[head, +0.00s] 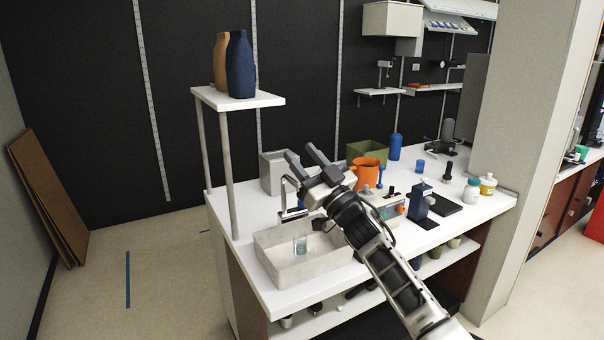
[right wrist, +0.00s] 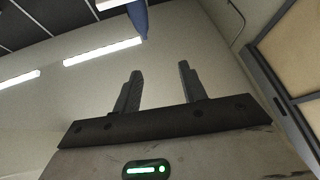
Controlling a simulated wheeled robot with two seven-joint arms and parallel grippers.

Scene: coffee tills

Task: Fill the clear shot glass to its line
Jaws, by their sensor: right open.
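A small clear glass (head: 300,243), likely the shot glass, stands upright in the white sink basin (head: 275,262) at the counter's front left. Its line and any water level are too small to tell. The grey tap (head: 286,200) rises behind the basin, its spout over the basin near the glass. My right gripper (head: 304,153) is raised above the counter, above and behind the tap, fingers pointing up and left. It is open and empty; its two fingers also show apart in the right wrist view (right wrist: 160,72). My left gripper is not in view.
A raised shelf (head: 262,99) with a blue bottle (head: 240,65) and a tan bottle (head: 221,60) stands at left. An orange jug (head: 366,173), a green bin (head: 368,152), a blue bottle (head: 396,146) and a scale-like device (head: 388,207) stand right of my gripper.

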